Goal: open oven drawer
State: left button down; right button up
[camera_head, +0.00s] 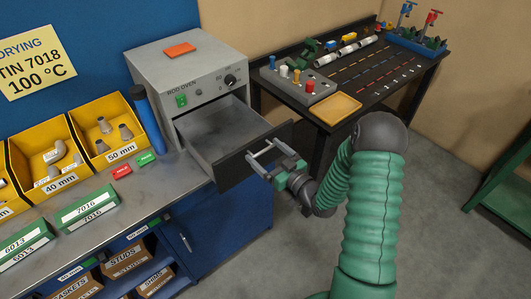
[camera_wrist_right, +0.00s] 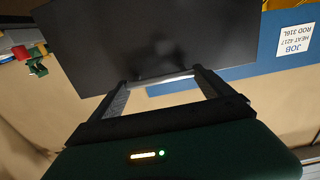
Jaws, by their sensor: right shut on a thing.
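The grey rod oven (camera_head: 185,75) stands on the bench, with a green switch and a black dial on its front panel. Its drawer (camera_head: 215,130) is pulled out toward me, and the inside looks empty. The dark drawer front (camera_head: 232,168) carries a light bar handle (camera_head: 268,150). My right gripper (camera_head: 270,152) is shut on this handle. In the right wrist view the fingers (camera_wrist_right: 160,85) reach to the drawer front (camera_wrist_right: 150,40), with the handle bar (camera_wrist_right: 160,79) between their tips. My left gripper is not in view.
Yellow bins (camera_head: 45,152) of fittings and green boxes (camera_head: 88,208) line the bench (camera_head: 150,195) left of the oven. A blue cylinder (camera_head: 146,118) stands beside the oven. A dark table (camera_head: 375,85) with a yellow tray (camera_head: 335,107) is at the right. Floor is clear below the drawer.

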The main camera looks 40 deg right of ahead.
jog(key=o, duration=1.8)
jog(key=shift+d, duration=0.1)
jog(key=s+d, duration=0.1)
jog(key=s, duration=1.5)
jog(key=shift+s+d, duration=0.2)
jog(key=shift+s, duration=0.2)
jog(key=shift+f, duration=0.1)
